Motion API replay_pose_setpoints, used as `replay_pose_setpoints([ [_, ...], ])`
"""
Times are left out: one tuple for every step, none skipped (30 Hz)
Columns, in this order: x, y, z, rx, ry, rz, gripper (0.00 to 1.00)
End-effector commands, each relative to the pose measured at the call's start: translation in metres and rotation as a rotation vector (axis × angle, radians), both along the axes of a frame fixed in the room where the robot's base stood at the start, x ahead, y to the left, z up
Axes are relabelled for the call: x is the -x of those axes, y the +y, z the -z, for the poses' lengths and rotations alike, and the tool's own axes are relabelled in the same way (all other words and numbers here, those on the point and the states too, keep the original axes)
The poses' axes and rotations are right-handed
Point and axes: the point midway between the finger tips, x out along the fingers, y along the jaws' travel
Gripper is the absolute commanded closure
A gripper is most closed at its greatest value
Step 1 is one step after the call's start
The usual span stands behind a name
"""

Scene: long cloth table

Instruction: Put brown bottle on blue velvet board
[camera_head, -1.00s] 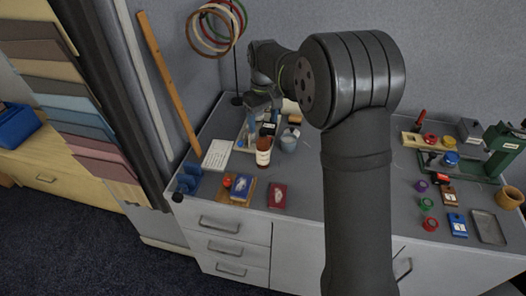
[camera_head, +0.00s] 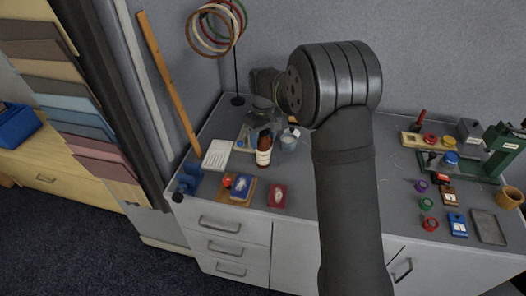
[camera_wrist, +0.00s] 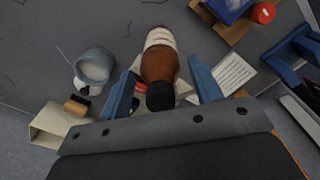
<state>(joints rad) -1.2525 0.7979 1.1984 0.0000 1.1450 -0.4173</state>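The brown bottle (camera_head: 264,157), with a white label and a dark cap, stands upright on the grey tabletop. In the wrist view the bottle (camera_wrist: 160,66) lies between the two blue fingers of my gripper (camera_wrist: 160,75), with a gap visible on each side. My gripper is open around the cap and neck end; in the head view it (camera_head: 262,118) is partly hidden behind my arm.
A grey-blue cup (camera_head: 289,140) stands right of the bottle. A white lined card (camera_head: 217,154) lies left of it.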

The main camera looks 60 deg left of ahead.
Motion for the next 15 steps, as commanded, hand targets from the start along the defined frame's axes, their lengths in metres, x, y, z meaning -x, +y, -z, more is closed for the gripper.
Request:
replay_pose_setpoints([
  [0.0, 0.0, -0.0001, 0.0, 0.0, 0.0, 0.52],
  [0.0, 0.0, -0.0001, 0.0, 0.0, 0.0, 0.58],
  [0.0, 0.0, -0.0001, 0.0, 0.0, 0.0, 0.65],
  [0.0, 0.0, -0.0002, 0.0, 0.0, 0.0, 0.71],
  [0.0, 0.0, -0.0002, 0.0, 0.0, 0.0, 0.77],
  [0.0, 0.0, -0.0002, 0.0, 0.0, 0.0, 0.85],
  [0.0, 0.0, -0.0002, 0.0, 0.0, 0.0, 0.91],
  [0.0, 0.0, -0.0002, 0.0, 0.0, 0.0, 0.97],
  [-0.0001, 0.0002, -0.0006, -0.001, 0.0, 0.0, 1.0],
  [-0.0001, 0.0002, -0.0006, -0.001, 0.0, 0.0, 1.0],
  [-0.0001, 0.0002, -0.0006, -0.001, 0.0, 0.0, 1.0],
  [-0.0001, 0.0002, -0.0006, -0.001, 0.0, 0.0, 1.0],
  [0.0, 0.0002, -0.0006, -0.001, 0.0, 0.0, 1.0],
  [0.0, 0.0002, -0.0007, -0.001, 0.0, 0.0, 1.0],
  [0.0, 0.0002, -0.0009, -0.001, 0.0, 0.0, 1.0],
])
